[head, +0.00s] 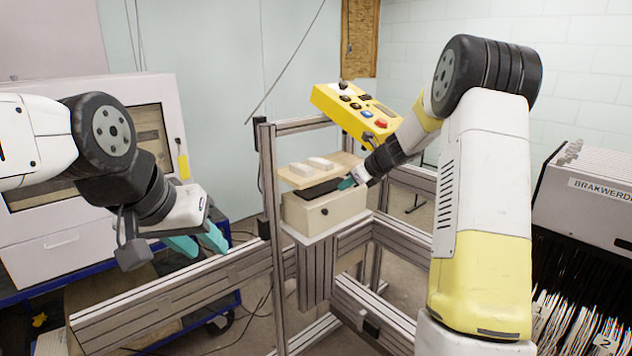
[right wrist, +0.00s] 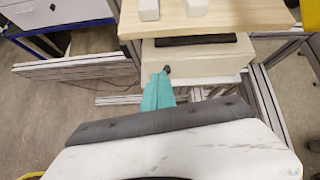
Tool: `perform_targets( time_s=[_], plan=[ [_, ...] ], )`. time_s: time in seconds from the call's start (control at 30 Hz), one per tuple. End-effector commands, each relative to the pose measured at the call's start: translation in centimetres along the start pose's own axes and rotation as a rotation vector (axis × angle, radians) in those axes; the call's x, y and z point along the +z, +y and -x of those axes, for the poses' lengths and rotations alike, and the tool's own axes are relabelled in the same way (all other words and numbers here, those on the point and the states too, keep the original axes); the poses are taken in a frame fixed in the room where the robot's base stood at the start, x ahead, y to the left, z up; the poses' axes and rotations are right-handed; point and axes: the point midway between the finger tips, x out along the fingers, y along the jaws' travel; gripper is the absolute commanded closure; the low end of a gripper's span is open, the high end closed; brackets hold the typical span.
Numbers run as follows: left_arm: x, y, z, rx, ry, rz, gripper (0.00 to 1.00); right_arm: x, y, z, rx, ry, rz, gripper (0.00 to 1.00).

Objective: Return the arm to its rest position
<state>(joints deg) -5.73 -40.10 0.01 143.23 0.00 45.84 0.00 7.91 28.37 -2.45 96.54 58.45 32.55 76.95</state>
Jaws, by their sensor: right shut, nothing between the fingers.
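My right arm (head: 485,170) reaches in from the right. Its gripper (head: 346,184) has teal fingers and is beside the cream box on the frame. In the right wrist view the right gripper (right wrist: 160,80) is shut and empty, its tips pointing at the front of the cream box (right wrist: 205,60). A small dark knob (right wrist: 167,70) shows right at the tips; I cannot tell whether they touch it. My left gripper (head: 198,246) hangs at the left, teal fingers spread apart with nothing between them, above a metal rail.
The cream box (head: 300,212) stands on an aluminium frame (head: 283,285) under a wooden board (head: 295,181) bearing two white blocks (head: 312,165). A yellow control box (head: 355,113) is behind.

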Motion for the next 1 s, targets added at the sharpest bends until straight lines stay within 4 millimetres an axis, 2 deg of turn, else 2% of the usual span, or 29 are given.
perform_targets(
  time_s=[0.03, 0.17, 0.27, 0.37, 0.5, 0.7, 0.83, 1.0],
  plan=[
    [0.0, 0.0, 0.0, 0.000, 0.000, 0.000, 0.64, 1.2, 1.4, 2.0, 0.008, -0.001, 0.099, 1.00],
    [0.0, 0.0, 0.0, 0.000, 0.000, 0.000, 0.64, 2.9, 6.2, 7.6, 0.044, 0.021, 0.457, 1.00],
    [0.0, 0.0, 0.0, 0.000, 0.000, 0.000, 0.64, 3.1, 10.2, 11.9, 0.075, 0.043, 0.754, 1.00],
    [0.0, 0.0, 0.0, 0.000, 0.000, 0.000, 0.64, 2.5, 14.1, 16.0, 0.106, 0.066, 1.048, 1.00],
    [0.0, 0.0, 0.0, 0.000, 0.000, 0.000, 0.64, 0.3, 19.2, 21.2, 0.153, 0.107, 1.455, 1.00],
    [0.0, 0.0, 0.0, 0.000, 0.000, 0.000, 0.64, -4.7, 24.9, 27.0, 0.233, 0.186, 2.000, 1.00],
    [0.0, 0.0, 0.0, 0.000, 0.000, 0.000, 0.64, -7.8, 27.0, 29.2, 0.284, 0.238, 2.257, 1.00],
    [0.0, 0.0, 0.0, 0.000, 0.000, 0.000, 0.64, -10.0, 28.1, 30.4, 0.329, 0.277, 2.425, 1.00]
  ],
)
